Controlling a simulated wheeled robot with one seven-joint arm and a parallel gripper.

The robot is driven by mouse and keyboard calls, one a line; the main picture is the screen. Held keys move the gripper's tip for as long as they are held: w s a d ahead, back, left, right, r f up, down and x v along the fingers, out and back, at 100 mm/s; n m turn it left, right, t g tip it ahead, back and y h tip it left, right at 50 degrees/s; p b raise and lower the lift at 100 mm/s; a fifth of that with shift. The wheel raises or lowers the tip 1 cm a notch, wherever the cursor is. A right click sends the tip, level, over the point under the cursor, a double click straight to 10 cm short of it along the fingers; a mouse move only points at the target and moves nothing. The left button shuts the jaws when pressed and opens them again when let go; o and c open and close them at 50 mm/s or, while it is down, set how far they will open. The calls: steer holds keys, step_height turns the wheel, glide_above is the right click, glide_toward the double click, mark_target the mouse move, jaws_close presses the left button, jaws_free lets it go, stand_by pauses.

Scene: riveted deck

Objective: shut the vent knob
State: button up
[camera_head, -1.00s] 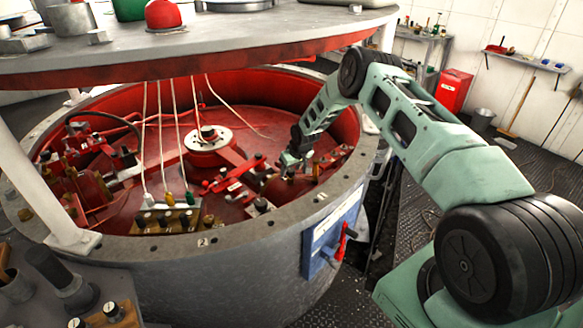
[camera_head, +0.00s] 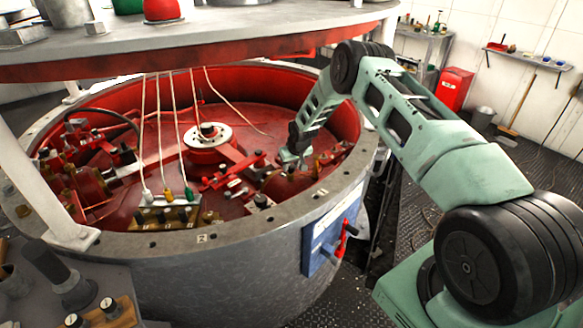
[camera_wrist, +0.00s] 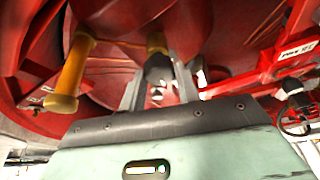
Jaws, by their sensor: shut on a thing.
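My gripper (camera_head: 291,160) reaches down into the red-lined round vessel (camera_head: 225,245), at the right side of its inside. In the wrist view, my gripper (camera_wrist: 158,72) has its two grey fingers on either side of a dark knob (camera_wrist: 159,70) on a brass stem, and is shut on it. This looks like the vent knob, but no label on it can be read. The knob's underside and the finger contacts are partly hidden. In the head view the gripper hides the knob.
A yellow-brass handle (camera_wrist: 70,75) stands left of my gripper in the wrist view. A red bar with a white label (camera_wrist: 298,50) lies to the right. The deck with cups (camera_head: 230,40) overhangs the vessel. White cords (camera_head: 160,130) hang on the left side.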

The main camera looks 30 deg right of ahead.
steer(key=m+b, duration=0.2)
steer(key=m+h+b, duration=0.1)
steer(key=b, duration=0.1)
steer(key=shift+a+f, duration=0.2)
steer(key=shift+f, duration=0.05)
steer(key=m+h+b, duration=0.1)
steer(key=m+b, duration=0.2)
steer(key=m+g+h+b, duration=0.1)
steer(key=m+b, duration=0.1)
steer(key=b, duration=0.1)
steer(key=shift+w+m+g, duration=0.15)
steer(key=shift+m+g, duration=0.15)
steer(key=shift+m, duration=0.1)
steer(key=m+g+b, duration=0.1)
steer(key=m+b, duration=0.2)
steer(key=shift+a+m+h, duration=0.1)
steer(key=shift+m+h, duration=0.2)
steer(key=shift+h, duration=0.1)
steer(key=m+g+b, duration=0.1)
steer(key=m, duration=0.1)
steer(key=m+b, duration=0.1)
steer(key=m, duration=0.1)
steer(key=shift+w+r+g, duration=0.15)
steer(key=shift+r+g, duration=0.05)
steer(key=shift+g, duration=0.2)
steer(key=shift+m, duration=0.3)
steer(key=o, duration=1)
steer(key=shift+r, duration=0.1)
